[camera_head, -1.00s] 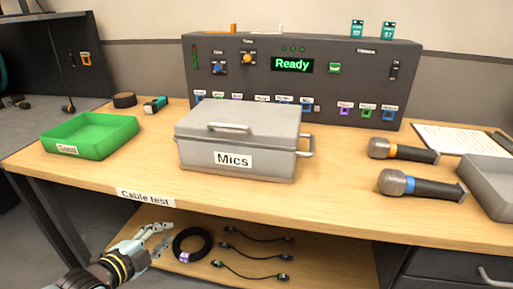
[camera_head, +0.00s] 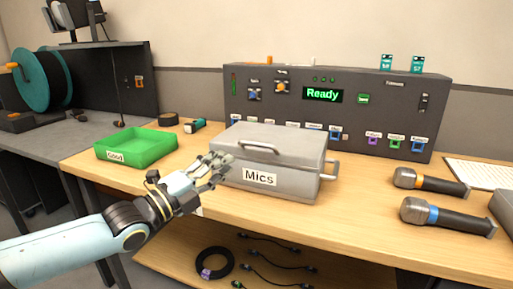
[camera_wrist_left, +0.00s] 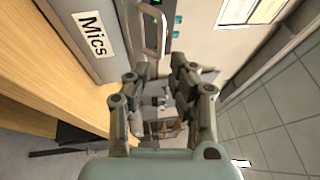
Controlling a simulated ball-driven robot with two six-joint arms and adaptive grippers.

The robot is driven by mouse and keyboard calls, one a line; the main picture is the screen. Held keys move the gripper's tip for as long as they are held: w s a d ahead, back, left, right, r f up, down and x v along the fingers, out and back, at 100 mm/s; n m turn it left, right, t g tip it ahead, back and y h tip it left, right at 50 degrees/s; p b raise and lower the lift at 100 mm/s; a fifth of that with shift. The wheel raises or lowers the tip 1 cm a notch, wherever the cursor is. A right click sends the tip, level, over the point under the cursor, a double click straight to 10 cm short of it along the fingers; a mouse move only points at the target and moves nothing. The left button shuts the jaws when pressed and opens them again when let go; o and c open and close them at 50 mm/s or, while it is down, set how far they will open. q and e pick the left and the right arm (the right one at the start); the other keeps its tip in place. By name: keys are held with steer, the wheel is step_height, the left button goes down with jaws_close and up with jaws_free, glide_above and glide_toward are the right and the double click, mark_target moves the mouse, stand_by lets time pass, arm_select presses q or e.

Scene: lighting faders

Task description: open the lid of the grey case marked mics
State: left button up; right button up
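The grey case marked Mics (camera_head: 285,188) stands on the wooden table with its lid (camera_head: 285,137) shut. In the left wrist view the fingers (camera_wrist_left: 157,72) also show apart, with the case's label (camera_wrist_left: 93,35) at upper left. My right gripper is not in view.
A green tray (camera_head: 138,146) marked Good stands left of the case. A grey tester box (camera_head: 390,130) showing Ready stands behind it. Two microphones (camera_head: 432,181) (camera_head: 448,217) lie to the right. Cables (camera_head: 214,263) lie on the shelf below. The table between case and microphones is clear.

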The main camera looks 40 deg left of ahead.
mark_target(255, 145)
arm_select(q)
steer(key=b+x, duration=0.1)
steer(key=x, duration=0.3)
steer(key=b+x, duration=0.2)
steer(key=x, duration=0.3)
steer(key=shift+w+r, duration=0.1)
steer(key=shift+r, duration=0.15)
steer(key=shift+w+d+r, duration=0.1)
steer(key=shift+w+d, duration=0.05)
steer(key=shift+w, duration=0.6)
jaws_close()
